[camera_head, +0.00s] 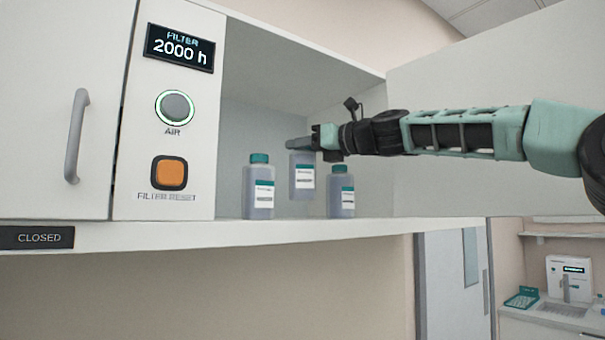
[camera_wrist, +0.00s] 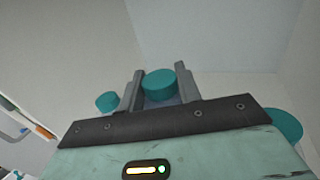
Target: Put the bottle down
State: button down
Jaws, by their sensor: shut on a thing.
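My gripper (camera_head: 303,143) reaches into the open cabinet from the right and is shut on a grey bottle (camera_head: 302,178) with a white label. The held bottle is upright, and its base looks a little above the bases of the bottles beside it; I cannot tell if it touches the shelf. In the wrist view, its teal cap (camera_wrist: 158,84) sits between the two fingers of my gripper (camera_wrist: 160,82). The cabinet shelf (camera_head: 300,229) lies beneath.
A similar bottle (camera_head: 260,190) stands on the shelf to the left, and another bottle (camera_head: 341,192) stands close on the right. The left panel carries a filter display (camera_head: 180,48), a round air button (camera_head: 175,107) and an orange reset button (camera_head: 169,173). The cabinet's back looks clear.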

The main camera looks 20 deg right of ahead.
aim_at(304, 163)
jog(key=shift+f, duration=2)
jog(key=shift+f+b, duration=0.15)
jog(key=shift+b, duration=0.25)
jog(key=c, duration=1)
grip_release()
jog(key=shift+d, duration=0.1)
jog(key=b+v, duration=0.7)
jog(key=v, duration=0.5)
